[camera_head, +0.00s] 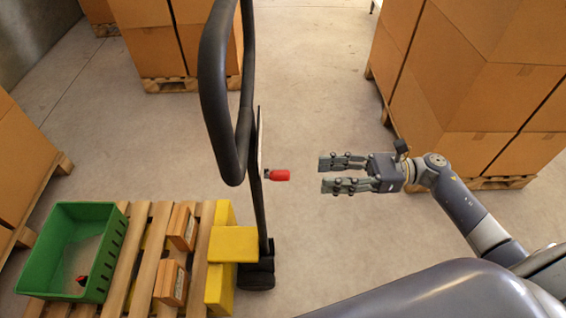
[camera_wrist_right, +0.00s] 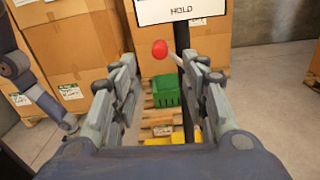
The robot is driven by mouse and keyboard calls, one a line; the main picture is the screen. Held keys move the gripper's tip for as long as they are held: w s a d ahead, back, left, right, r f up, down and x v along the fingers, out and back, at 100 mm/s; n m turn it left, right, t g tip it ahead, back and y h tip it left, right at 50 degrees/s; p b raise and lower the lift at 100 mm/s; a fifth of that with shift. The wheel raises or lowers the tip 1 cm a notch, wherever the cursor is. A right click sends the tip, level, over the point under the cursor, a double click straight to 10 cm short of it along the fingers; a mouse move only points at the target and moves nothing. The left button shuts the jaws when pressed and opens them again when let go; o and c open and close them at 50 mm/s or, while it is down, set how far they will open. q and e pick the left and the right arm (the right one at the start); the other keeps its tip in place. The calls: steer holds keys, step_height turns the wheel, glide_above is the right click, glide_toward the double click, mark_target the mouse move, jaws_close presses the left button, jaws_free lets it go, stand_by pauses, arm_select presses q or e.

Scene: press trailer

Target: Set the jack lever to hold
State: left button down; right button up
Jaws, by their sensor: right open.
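The jack lever ends in a red knob (camera_head: 278,175) that sticks out to the right from the black jack's post (camera_head: 259,215). The black handle loop (camera_head: 214,95) rises above it. My right gripper (camera_head: 324,174) is open and empty, with its fingers pointing at the knob across a short gap. In the right wrist view the red knob (camera_wrist_right: 159,49) shows between the open fingers, apart from them. A white plate with the word HOLD (camera_wrist_right: 182,10) is above the knob, its top cut off. My left gripper is not in view.
A wooden pallet (camera_head: 149,235) carries a green crate (camera_head: 113,244), small brown boxes and yellow blocks (camera_head: 233,244) at the lower left. Stacked cartons (camera_head: 455,80) stand at the right, with more at the back and left. The floor around my right gripper is clear.

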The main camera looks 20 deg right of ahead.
mark_target(286, 175)
steer(key=p+x, duration=0.2)
steer(key=x, duration=0.7)
steer(key=shift+w+a+r+p, duration=0.1)
steer(key=shift+a+p, duration=0.2)
steer(key=shift+p, duration=0.1)
steer(key=shift+w+a, duration=0.15)
steer(key=shift+a, duration=0.25)
jaws_close()
